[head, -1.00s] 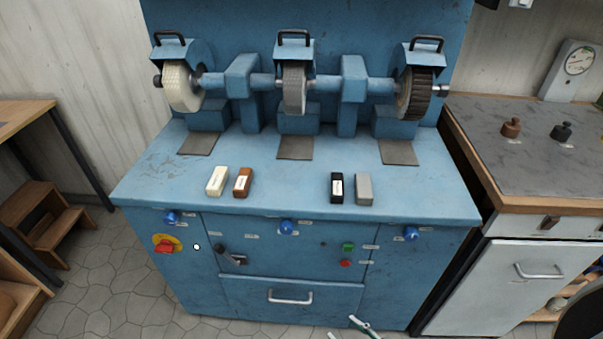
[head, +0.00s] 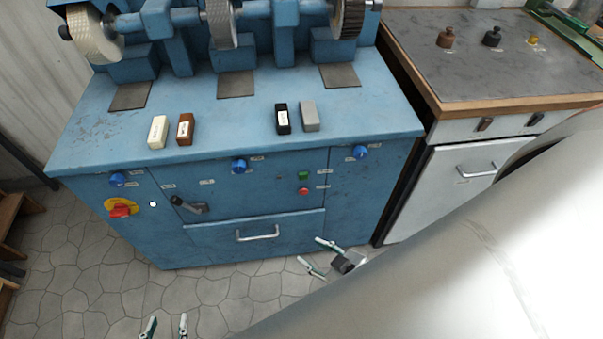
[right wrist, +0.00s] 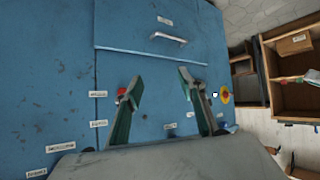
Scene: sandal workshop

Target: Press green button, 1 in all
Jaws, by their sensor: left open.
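The green button (head: 303,175) is on the blue cabinet's front, right of centre, directly above a red button (head: 303,191). My right gripper (head: 312,252) is open and empty, in front of the cabinet and lower in the picture than the buttons. In the right wrist view its two fingers (right wrist: 160,80) are spread, and the red button (right wrist: 122,91) shows beside one fingertip. I cannot make out the green button there; a finger seems to cover it. My left gripper (head: 165,322) is open and empty at the bottom edge of the head view, away from the buttons.
Blue knobs (head: 239,166), a black lever (head: 188,204), a red-and-yellow switch (head: 121,209) and a drawer handle (head: 257,234) stick out from the cabinet front. Several small blocks lie on its top. My right arm hides the lower right. A grey-topped bench (head: 470,75) stands at right.

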